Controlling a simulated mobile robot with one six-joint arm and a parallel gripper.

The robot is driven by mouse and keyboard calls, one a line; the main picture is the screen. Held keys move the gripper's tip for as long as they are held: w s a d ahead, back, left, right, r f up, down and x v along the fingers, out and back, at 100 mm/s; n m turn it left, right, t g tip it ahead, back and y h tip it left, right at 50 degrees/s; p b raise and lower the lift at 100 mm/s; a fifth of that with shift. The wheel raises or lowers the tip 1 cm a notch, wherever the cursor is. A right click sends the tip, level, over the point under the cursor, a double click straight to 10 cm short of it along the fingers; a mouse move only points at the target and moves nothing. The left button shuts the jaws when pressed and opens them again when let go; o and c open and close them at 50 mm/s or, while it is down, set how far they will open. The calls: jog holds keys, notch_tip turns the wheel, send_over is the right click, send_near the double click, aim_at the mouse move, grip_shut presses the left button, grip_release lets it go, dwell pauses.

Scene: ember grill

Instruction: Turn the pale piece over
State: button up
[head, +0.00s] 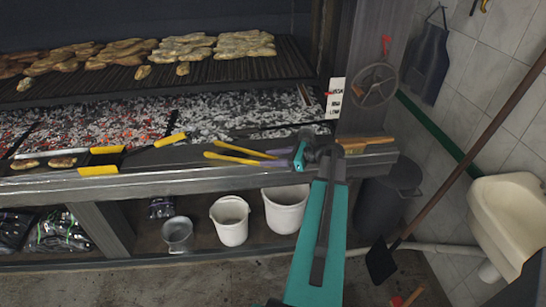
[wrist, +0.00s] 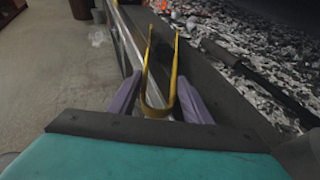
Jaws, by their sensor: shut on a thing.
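My gripper (head: 279,158) has purple fingers and is at the front ledge of the grill, shut on yellow tongs (head: 232,153). In the wrist view the tongs (wrist: 158,110) are a yellow U between the fingers, their two arms pointing away and their ends apart with nothing between them. Several pieces lie on the grate, browner at the left and paler towards the right (head: 245,43). I cannot tell which one is the pale piece. The tongs are well short of the grate.
Glowing and ashy coals (head: 240,115) lie below the grate (head: 280,62). A dark tool with yellow ends (head: 98,170) and two browned pieces (head: 62,162) are on the left ledge. A wooden-handled brush (head: 365,141) lies right of my gripper. White buckets (head: 230,221) stand underneath.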

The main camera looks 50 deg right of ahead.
jog(key=o, duration=0.7)
jog(key=shift+o, duration=0.2)
jog(key=b+v, duration=0.2)
jog(key=v, duration=1.1)
jog(key=shift+s+b, duration=0.35)
jog(key=shift+b, duration=0.05)
jog(key=shift+d+r, duration=0.15)
